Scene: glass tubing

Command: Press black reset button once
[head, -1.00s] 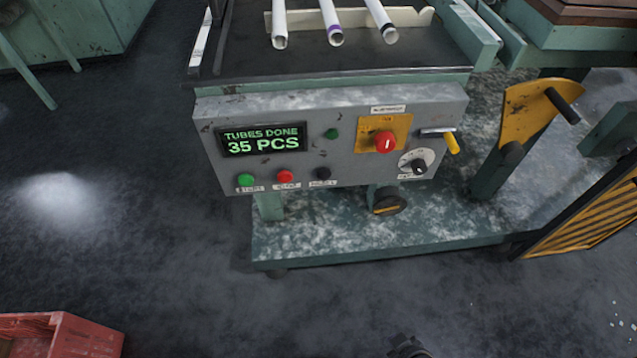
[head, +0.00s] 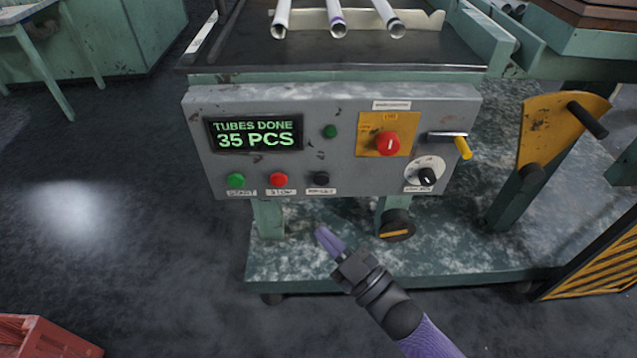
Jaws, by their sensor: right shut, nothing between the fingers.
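The black button (head: 321,179) is on the lower row of the grey control panel (head: 280,104), right of the red button (head: 279,180) and the green button (head: 235,181). A label sits below it, too blurred to read. My right gripper (head: 325,236) is shut and empty, with purple fingers pointing up toward the panel. In the picture its tips are below the black button and apart from it. The display (head: 254,134) reads "TUBES DONE 35 PCS". My left gripper is not in view.
The panel also holds a red knob on a yellow plate (head: 387,143), a dial (head: 426,176), a yellow-tipped lever (head: 462,147) and a small green lamp (head: 330,131). Several glass tubes (head: 338,24) lie above. A red crate (head: 45,338) stands at lower left.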

